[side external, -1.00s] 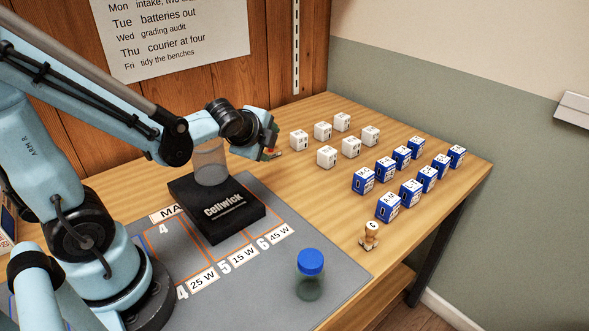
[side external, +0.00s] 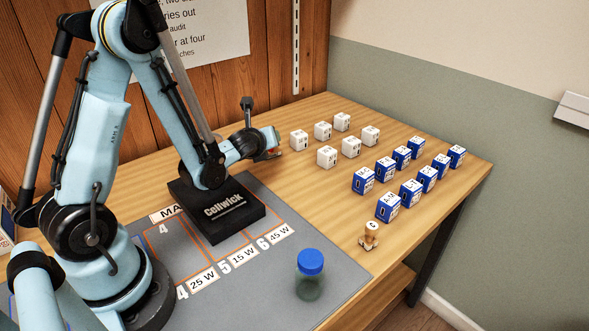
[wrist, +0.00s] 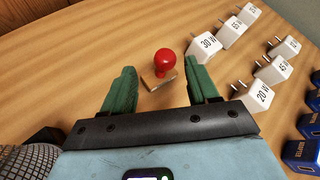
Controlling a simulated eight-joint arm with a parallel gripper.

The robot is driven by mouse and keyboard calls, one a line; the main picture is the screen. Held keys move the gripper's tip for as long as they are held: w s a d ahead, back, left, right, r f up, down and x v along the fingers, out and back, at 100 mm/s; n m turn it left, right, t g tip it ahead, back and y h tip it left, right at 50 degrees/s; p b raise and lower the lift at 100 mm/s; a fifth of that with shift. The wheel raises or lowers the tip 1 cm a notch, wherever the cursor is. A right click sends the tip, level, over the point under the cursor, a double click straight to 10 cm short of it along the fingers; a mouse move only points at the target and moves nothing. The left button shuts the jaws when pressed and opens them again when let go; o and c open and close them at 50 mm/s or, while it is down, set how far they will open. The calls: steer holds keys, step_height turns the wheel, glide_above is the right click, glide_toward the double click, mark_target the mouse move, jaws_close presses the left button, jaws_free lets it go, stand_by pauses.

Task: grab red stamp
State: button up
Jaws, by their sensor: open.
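The red stamp shows in the wrist view as a round red knob (wrist: 165,60) on a small wooden block (wrist: 158,82). It stands on the wooden table just ahead of my gripper (wrist: 160,77). The two green fingers are open and apart, one on either side of the stamp's line, with nothing held between them. In the side external view my gripper (side external: 272,143) is low over the table, left of the white cubes. A little red shows at its fingers there; the stamp is mostly hidden.
White cubes (side external: 299,140) with prongs stand close right of my gripper. Rows of blue boxes (side external: 388,207) stand further right. A black Cellwick box (side external: 235,207) lies on the grey mat (side external: 340,285).

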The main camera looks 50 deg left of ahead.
steer(key=shift+d+x, duration=0.15)
steer(key=shift+x, duration=1.65)
steer(key=shift+d+x, duration=0.15)
steer(key=shift+x, duration=1.65)
steer(key=shift+w+f, duration=0.1)
steer(key=shift+w, duration=0.1)
steer(key=c, duration=1.1)
